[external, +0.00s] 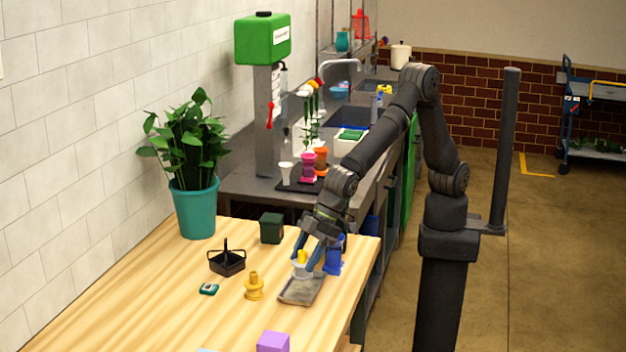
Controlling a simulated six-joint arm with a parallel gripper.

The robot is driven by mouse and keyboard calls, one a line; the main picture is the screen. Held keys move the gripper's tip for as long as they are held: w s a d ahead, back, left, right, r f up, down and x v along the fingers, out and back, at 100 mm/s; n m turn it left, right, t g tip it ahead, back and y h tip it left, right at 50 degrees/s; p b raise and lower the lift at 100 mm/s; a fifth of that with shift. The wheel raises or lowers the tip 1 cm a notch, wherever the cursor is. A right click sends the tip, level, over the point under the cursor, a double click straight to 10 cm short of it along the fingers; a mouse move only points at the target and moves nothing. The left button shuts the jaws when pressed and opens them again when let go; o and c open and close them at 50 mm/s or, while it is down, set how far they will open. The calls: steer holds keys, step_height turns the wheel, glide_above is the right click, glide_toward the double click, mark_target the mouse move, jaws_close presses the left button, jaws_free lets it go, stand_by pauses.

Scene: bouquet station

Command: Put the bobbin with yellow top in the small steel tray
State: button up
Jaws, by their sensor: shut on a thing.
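The bobbin with yellow top (301,267) has a pale grey-white body and is upright. My gripper (308,260), with blue fingers, reaches down from the upper right and is shut on it. The small steel tray (299,293) is a shallow grey tray on the wooden table, just below the bobbin in the picture. The bobbin's base is at the tray's far end; I cannot tell whether it touches the tray or hangs above it. The fingers hide part of the bobbin's right side.
An all-yellow bobbin (254,287) stands left of the tray, and a blue object (334,256) stands close on the right. A black basket (227,263), a dark green bin (271,228), a small green device (209,289) and a purple block (273,342) are nearby.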

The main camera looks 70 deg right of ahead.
steer(key=shift+f, duration=2)
steer(key=shift+f, duration=0.1)
steer(key=o, duration=1)
steer(key=shift+c, duration=0.2)
steer(key=shift+s+d+r, duration=0.1)
steer(key=shift+r, duration=0.35)
steer(key=v, duration=1.1)
steer(key=shift+s+d+r, duration=0.1)
steer(key=shift+d, duration=0.05)
